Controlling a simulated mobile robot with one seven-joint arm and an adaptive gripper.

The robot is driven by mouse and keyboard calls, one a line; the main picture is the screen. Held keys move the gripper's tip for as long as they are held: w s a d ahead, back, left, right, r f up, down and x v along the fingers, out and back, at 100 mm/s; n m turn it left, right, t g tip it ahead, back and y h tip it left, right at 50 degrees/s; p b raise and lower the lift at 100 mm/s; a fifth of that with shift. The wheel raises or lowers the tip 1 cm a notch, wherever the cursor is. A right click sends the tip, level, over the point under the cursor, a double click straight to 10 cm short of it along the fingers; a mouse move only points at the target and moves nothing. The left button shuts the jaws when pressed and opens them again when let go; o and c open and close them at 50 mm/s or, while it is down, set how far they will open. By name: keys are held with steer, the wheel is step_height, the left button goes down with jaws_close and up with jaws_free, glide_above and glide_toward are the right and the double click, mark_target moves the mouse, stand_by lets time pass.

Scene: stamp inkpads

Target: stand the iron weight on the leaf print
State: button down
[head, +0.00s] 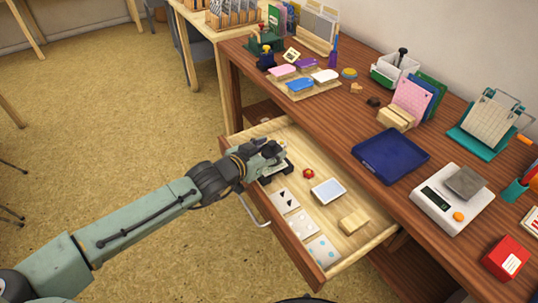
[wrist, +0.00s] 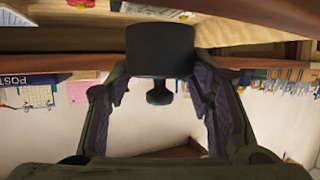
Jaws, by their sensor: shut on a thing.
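The iron weight (wrist: 160,48) is a black cylinder with a small knob, seen upside down in the wrist view. My gripper (wrist: 158,92) is shut on it around the knob end, with a finger on each side. In the head view my gripper (head: 272,160) is over the far left part of the open drawer. Printed cards lie along the drawer's left side: one with black triangular marks (head: 285,201), one with faint dots (head: 302,224), one with teal spots (head: 323,250). I cannot make out the leaf print; my gripper covers part of this row.
The open drawer (head: 309,267) also holds a small red item (head: 308,173), a pale blue pad (head: 328,190) and a wooden block (head: 354,222). The desk above carries a dark blue tray (head: 390,155), a scale (head: 452,200) and coloured inkpads (head: 300,86).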

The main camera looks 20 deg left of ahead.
steer(key=shift+f, duration=0.9)
steer(key=shift+f, duration=0.2)
steer(key=c, duration=0.8)
jaws_free()
steer(key=shift+o, duration=0.2)
steer(key=shift+r, duration=0.15)
